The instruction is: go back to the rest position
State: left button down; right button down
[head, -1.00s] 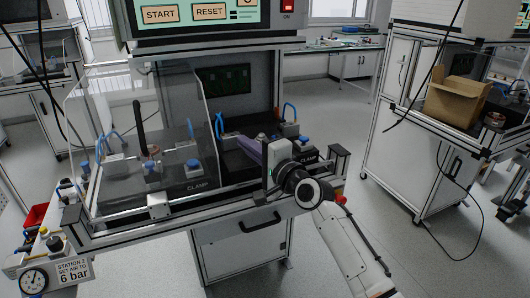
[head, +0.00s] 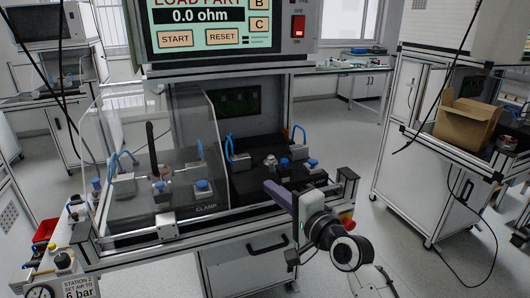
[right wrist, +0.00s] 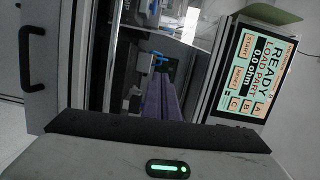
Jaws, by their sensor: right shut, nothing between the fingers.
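My right gripper (head: 268,187) is in front of the test station's right-hand fixture. Its purple fingers point toward the station and are closed together with nothing between them. The fingers also show in the right wrist view (right wrist: 160,92), pointing into the station. My right arm comes in from the lower right. My left gripper is not in view.
The test station (head: 180,226) has a clear guard (head: 120,135) on the left, clamp fixtures with blue knobs, and a screen (head: 205,20) reading 0.0 ohm. A post stands right of my gripper. A cart with a cardboard box (head: 467,122) is farther right; floor lies between.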

jog(key=s+d+f+n+g+h, duration=0.2)
jog(key=s+d+f+n, duration=0.2)
jog(key=s+f, duration=0.85)
jog(key=s+d+f+n+g+h, duration=0.25)
jog(key=s+d+f+n, duration=0.2)
jog(key=s+f, duration=0.85)
jog(key=s+d+f+n+g+h, duration=0.2)
jog(key=s+d+f+n, duration=0.2)
jog(key=s+f, duration=0.5)
jog(key=s, duration=0.2)
jog(key=shift+s, duration=0.35)
jog(key=shift+d+n, duration=0.1)
jog(key=shift+n, duration=0.15)
